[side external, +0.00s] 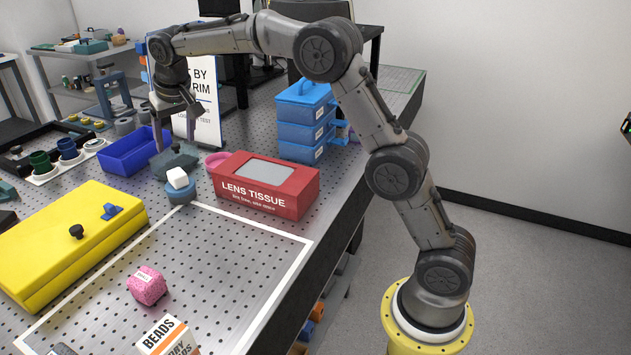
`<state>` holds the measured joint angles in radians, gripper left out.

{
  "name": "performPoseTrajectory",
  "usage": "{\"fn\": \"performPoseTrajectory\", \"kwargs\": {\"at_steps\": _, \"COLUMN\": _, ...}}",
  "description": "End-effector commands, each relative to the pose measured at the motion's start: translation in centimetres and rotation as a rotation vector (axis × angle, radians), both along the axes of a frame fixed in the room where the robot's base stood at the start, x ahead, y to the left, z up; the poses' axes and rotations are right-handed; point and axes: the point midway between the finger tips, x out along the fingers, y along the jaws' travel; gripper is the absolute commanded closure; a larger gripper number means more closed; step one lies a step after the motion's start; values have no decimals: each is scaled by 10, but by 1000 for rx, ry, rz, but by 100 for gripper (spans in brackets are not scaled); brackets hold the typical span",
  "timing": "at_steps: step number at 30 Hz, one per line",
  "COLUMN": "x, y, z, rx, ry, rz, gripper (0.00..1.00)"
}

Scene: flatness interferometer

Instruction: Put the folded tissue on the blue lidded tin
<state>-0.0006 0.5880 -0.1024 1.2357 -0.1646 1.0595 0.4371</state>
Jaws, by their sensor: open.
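A small white folded tissue (177,178) rests on top of a round blue lidded tin (181,193), near the corner of the white outline on the perforated table. It looks slightly tilted, and its far side is hidden. My gripper (176,143) is open, with its fingers pointing down. In the picture it is above the tissue and tin, with a gap between its fingertips and the tissue. Nothing shows between the fingers.
A red lens tissue box (266,202) stands close right of the tin. A dark grey block (168,161), a blue tray (128,157) and a pink ring (214,159) are near the gripper. A yellow case (75,238) lies left. The outlined area is mostly clear around a pink block (147,287).

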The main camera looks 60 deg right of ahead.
Motion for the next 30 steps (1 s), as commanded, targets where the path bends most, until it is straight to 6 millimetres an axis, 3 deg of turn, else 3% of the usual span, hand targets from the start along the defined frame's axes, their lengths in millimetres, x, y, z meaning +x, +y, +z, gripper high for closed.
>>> {"fn": "performPoseTrajectory", "kwargs": {"at_steps": 5, "x": -55, "y": 4, "z": 37, "rx": 2, "ry": -17, "rz": 52, "gripper": 24}}
{"fn": "performPoseTrajectory", "kwargs": {"at_steps": 7, "x": -87, "y": 7, "z": 50, "rx": 1, "ry": -23, "rz": 82, "gripper": 24}}
{"fn": "performPoseTrajectory", "kwargs": {"at_steps": 14, "x": -196, "y": 15, "z": 69, "rx": -1, "ry": -43, "rz": 179, "gripper": 24}}
{"fn": "performPoseTrajectory", "kwargs": {"at_steps": 19, "x": -278, "y": 20, "z": 60, "rx": -5, "ry": -62, "rz": 248, "gripper": 24}}
{"fn": "performPoseTrajectory", "kwargs": {"at_steps": 24, "x": -351, "y": 26, "z": 33, "rx": -11, "ry": -81, "rz": 313, "gripper": 24}}
{"fn": "performPoseTrajectory", "kwargs": {"at_steps": 30, "x": -405, "y": 30, "z": -1, "rx": -17, "ry": -95, "rz": 366, "gripper": 24}}
